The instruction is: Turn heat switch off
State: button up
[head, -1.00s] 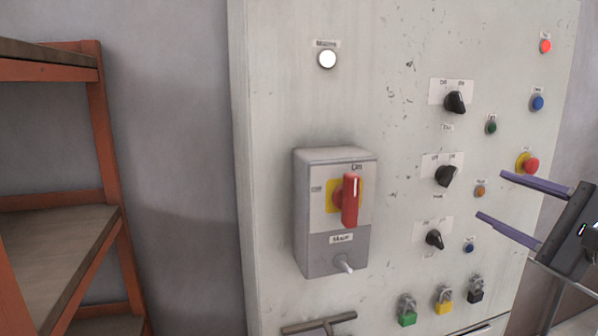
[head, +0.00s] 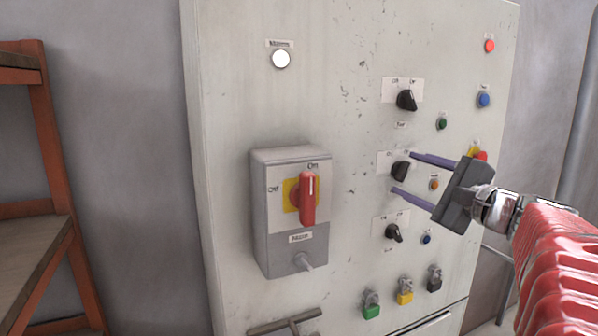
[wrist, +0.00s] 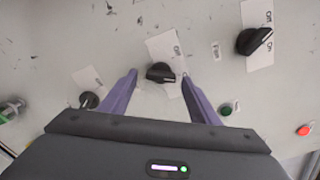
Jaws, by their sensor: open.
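Three black rotary switches sit in a column on the panel, each with an off/on plate: the top switch (head: 406,100), the middle switch (head: 400,171) and the lower switch (head: 393,233). Their name labels are too small or hidden to read, so I cannot tell by label which is heat. My gripper (head: 404,173) is open, its two purple fingers at the middle switch. In the wrist view the middle switch (wrist: 160,73) lies between the fingertips, with a gap on each side. Its handle looks roughly level there; the top switch (wrist: 254,41) is to the right.
A grey main switch box (head: 290,220) with a red handle (head: 308,198) sticks out left of the switches. Small buttons line the right side, including a blue button (head: 484,100). Padlocks (head: 404,291) hang below. An orange shelf (head: 50,150) stands far left.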

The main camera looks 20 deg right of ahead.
jog(key=shift+w, duration=0.1)
jog(key=c, duration=1.1)
